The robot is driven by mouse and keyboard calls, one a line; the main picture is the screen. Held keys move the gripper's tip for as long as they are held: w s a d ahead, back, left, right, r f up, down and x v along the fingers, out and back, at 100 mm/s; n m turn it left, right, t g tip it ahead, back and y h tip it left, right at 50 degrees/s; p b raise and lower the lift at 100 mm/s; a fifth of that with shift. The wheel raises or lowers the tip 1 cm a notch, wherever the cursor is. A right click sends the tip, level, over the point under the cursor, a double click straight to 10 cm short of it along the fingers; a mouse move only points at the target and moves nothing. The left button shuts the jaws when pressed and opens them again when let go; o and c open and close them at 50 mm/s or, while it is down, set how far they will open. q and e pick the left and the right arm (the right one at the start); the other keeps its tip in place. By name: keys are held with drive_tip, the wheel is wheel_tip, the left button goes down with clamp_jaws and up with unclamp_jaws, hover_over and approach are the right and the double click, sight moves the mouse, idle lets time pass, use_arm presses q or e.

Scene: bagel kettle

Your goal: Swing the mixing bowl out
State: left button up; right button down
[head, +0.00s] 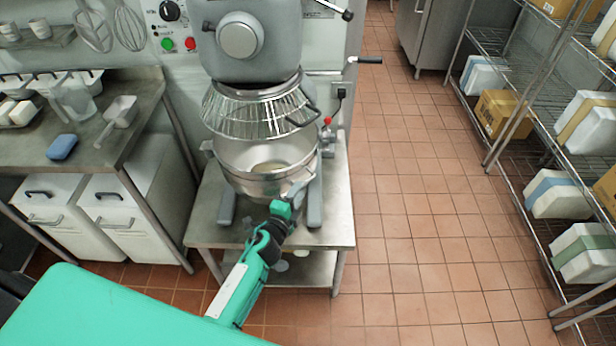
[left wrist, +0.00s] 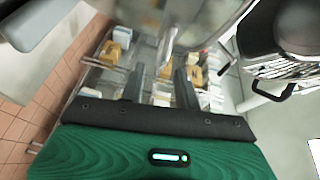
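The steel mixing bowl (head: 262,165) sits upright under the grey mixer head (head: 250,45), with pale contents inside. The wire guard (head: 255,105) hangs above the bowl's rim. My left gripper (head: 294,196) is at the bowl's front right side, by a metal handle there; contact is unclear in the head view. In the left wrist view my left gripper (left wrist: 160,75) shows two dark fingers standing apart, with a gap between them. The bowl's blurred metal side (left wrist: 200,25) shows just beyond the fingertips. My right gripper is not in view.
The mixer stands on a steel table (head: 342,200). A red-knobbed lever (head: 327,122) is right of the bowl. A steel counter (head: 90,135) with a scoop (head: 118,112) and blue sponge (head: 62,147) is at left. Wire shelves (head: 545,110) stand at right. The tiled floor (head: 430,200) between is clear.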

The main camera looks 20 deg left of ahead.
use_arm(q)
drive_tip(key=w, duration=0.6)
drive_tip(key=shift+w+d+f, duration=0.25)
drive_tip(key=shift+w+d, duration=0.15)
drive_tip(key=shift+d, duration=0.05)
clamp_jaws()
